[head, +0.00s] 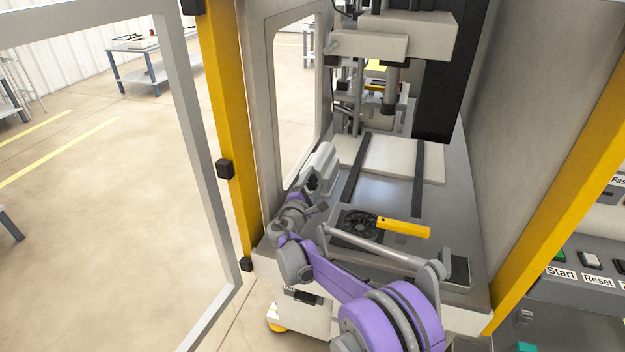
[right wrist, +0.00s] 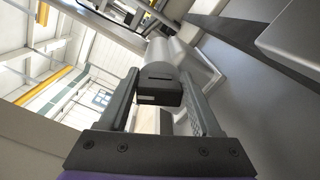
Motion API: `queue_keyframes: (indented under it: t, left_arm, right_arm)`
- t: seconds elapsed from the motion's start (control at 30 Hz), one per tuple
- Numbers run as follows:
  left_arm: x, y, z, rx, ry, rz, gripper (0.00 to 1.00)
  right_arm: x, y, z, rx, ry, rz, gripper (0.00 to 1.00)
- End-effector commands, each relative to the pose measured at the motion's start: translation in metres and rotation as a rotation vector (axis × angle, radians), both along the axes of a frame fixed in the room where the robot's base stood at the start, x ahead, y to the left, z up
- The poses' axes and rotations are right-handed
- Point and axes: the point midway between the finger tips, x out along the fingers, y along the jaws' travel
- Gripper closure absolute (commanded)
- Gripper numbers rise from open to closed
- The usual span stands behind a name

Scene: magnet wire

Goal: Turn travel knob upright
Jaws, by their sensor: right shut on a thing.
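The travel knob (right wrist: 158,88) is a dark block with a small slot mark on its face, in front of a light grey cylindrical body (right wrist: 172,57) in the right wrist view. My right gripper (right wrist: 163,100) has one finger on each side of the knob and is shut on it. In the head view my right gripper (head: 314,184) is at the left side of the machine, by the grey cylindrical part (head: 322,158). The knob's angle is hard to judge from there, as the gripper covers most of it. My left gripper is not in view.
A spindle head (head: 389,98) hangs above the bed. An open door frame (head: 205,130) stands left; Start and Reset buttons (head: 591,259) are at right.

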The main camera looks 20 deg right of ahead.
Motion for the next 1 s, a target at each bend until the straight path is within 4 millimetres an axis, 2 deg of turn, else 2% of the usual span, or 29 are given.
queue_keyframes:
  t: [0.5,1.0]
  left_arm:
    - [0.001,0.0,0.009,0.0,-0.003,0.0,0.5]
    - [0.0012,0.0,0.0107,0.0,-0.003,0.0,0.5]
  right_arm:
    - [-0.0008,-0.001,-0.0044,0.319,-0.215,0.0,0.91]
    - [-0.0009,-0.001,-0.0061,0.405,-0.272,0.0,0.91]
